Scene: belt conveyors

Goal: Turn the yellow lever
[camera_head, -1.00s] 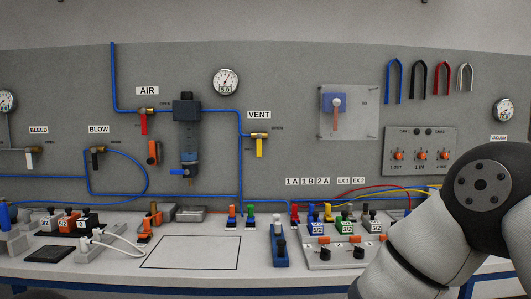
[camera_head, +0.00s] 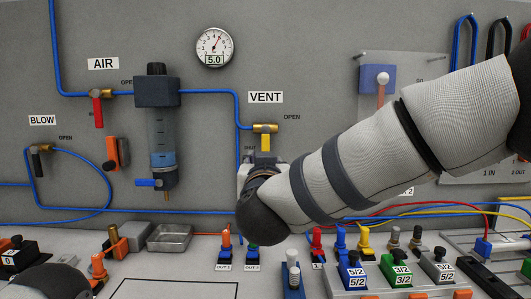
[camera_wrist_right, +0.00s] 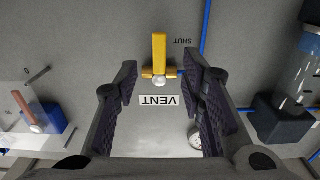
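The yellow lever (camera_head: 265,143) hangs straight down from the brass vent valve (camera_head: 265,128), under the VENT label, with OPEN lettered to its right. My right arm crosses in front of the panel, and its wrist hides the lower end of the lever in the head view. In the right wrist view, which is upside down, the lever (camera_wrist_right: 159,50) points up in the picture beside SHUT lettering. My right gripper (camera_wrist_right: 161,78) is open and empty, with the lever roughly centred between and beyond its fingertips. My left gripper is not in view.
A red AIR lever (camera_head: 97,110) and a filter unit (camera_head: 160,125) are left of the valve. Blue hose runs close by. A gauge (camera_head: 214,47) is above. Coloured plugs and valve blocks (camera_head: 352,273) stand on the bench below.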

